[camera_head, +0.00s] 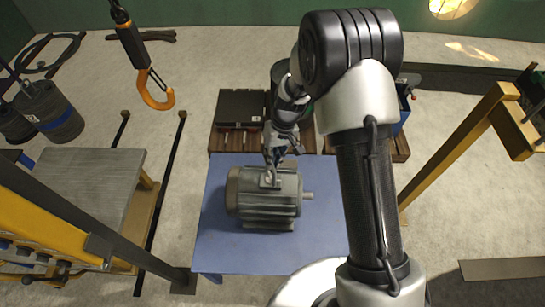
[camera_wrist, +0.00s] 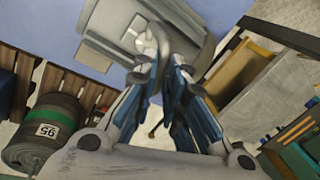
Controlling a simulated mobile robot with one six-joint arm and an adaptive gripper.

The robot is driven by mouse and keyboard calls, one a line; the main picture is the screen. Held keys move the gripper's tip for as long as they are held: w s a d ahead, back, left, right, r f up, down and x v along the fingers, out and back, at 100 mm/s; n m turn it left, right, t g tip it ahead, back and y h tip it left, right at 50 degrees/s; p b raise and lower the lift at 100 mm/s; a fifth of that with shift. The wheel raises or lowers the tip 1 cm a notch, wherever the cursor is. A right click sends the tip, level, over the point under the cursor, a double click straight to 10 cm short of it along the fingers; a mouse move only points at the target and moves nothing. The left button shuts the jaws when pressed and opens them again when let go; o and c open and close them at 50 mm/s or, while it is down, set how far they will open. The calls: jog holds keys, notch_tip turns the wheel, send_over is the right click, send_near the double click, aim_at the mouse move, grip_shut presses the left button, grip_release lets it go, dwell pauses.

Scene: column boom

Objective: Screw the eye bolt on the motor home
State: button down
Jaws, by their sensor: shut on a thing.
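The grey ribbed motor (camera_head: 262,205) lies on its side on a blue table (camera_head: 222,248), its shaft pointing right. The eye bolt (camera_head: 269,178) is at the raised pad on top of the motor, upright as far as I can see. My gripper (camera_head: 271,163) comes down from behind and is shut on the eye bolt's ring. In the wrist view the blue-padded fingers of my gripper (camera_wrist: 162,68) close around the ring, over the motor (camera_wrist: 185,20). The fingers partly hide the ring, and I cannot tell how deep the thread sits.
An orange hook (camera_head: 154,92) hangs at the upper left, clear of the motor. A pallet with a dark case (camera_head: 240,107) stands behind the table. A yellow frame (camera_head: 455,150) rises at the right, and a grey-topped bench (camera_head: 85,185) stands at the left.

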jog(key=m, duration=0.2)
jog(key=shift+s+m+t+p, duration=0.15)
jog(key=shift+m+t+p, duration=0.15)
jog(key=shift+m+p, duration=0.1)
jog(key=m, duration=0.2)
jog(key=shift+a+m, duration=0.1)
jog(key=shift+m, duration=0.2)
jog(key=c, duration=1.7)
grip_release()
jog(key=shift+o, duration=0.2)
notch_tip(320, 180, up, 12)
jog(key=d, duration=0.2)
jog(key=shift+s+d, duration=0.15)
jog(key=shift+d, duration=0.05)
